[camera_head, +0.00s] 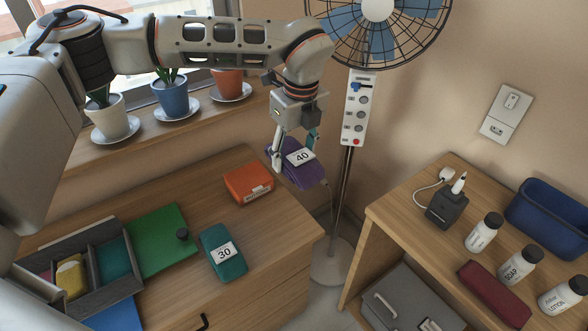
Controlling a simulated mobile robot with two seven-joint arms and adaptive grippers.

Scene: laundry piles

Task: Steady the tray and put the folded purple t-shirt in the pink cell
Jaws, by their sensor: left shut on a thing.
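The folded purple t-shirt (306,176) has a white label reading 40. My left gripper (297,150) is shut on its upper edge and holds it tilted in the air, near the right back edge of the wooden dresser top. The grey tray (97,301) with compartments lies at the lower left. One compartment shows a teal floor, and another holds a yellow folded item (72,277). My right gripper is not in view.
An orange folded item (249,183) and a teal one labelled 30 (223,253) lie on the dresser (275,222). A green panel (158,243) with a dark knob adjoins the tray. Potted plants stand behind; a fan (357,110) stands behind the shirt. A side table (400,215) holds bottles.

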